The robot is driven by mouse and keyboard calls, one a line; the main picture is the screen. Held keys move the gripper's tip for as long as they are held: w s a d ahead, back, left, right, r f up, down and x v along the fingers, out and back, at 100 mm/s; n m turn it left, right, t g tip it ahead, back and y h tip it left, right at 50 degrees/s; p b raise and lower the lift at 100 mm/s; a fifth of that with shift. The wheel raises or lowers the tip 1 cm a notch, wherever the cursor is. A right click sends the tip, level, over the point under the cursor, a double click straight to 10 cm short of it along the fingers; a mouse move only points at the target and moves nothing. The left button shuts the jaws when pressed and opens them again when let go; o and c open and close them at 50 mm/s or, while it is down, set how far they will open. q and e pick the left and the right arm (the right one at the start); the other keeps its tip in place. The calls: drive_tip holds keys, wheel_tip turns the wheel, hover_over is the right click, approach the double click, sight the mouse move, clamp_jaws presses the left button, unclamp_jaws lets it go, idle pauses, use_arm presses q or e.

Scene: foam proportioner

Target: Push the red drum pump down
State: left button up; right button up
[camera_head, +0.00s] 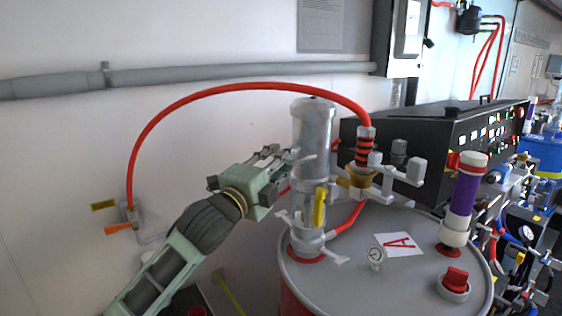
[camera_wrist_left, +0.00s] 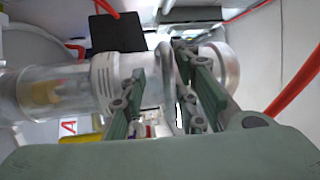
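The drum pump (camera_head: 313,135) is an upright silver cylinder with a clear lower section, standing on the grey lid of the red drum (camera_head: 335,285). A yellow part (camera_head: 319,207) shows at its lower section and a red ring circles its foot. My left gripper (camera_head: 288,165) is at the left side of the pump, at about mid height. In the left wrist view the pump (camera_wrist_left: 60,92) lies sideways, and the left gripper's fingers (camera_wrist_left: 168,95) are spread apart with its metal body between or just behind them. I cannot tell whether they touch. The right gripper is not in view.
A red hose (camera_head: 240,88) arches from the wall fitting (camera_head: 130,215) to the valve (camera_head: 365,150) beside the pump. The lid also carries a small gauge (camera_head: 376,256), a purple-and-white cylinder (camera_head: 462,195) and a red cap (camera_head: 456,279). A black control box (camera_head: 450,140) stands behind.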

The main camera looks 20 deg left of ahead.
use_arm(q)
drive_tip(key=v, duration=1.2)
drive_tip(key=shift+r, duration=0.1)
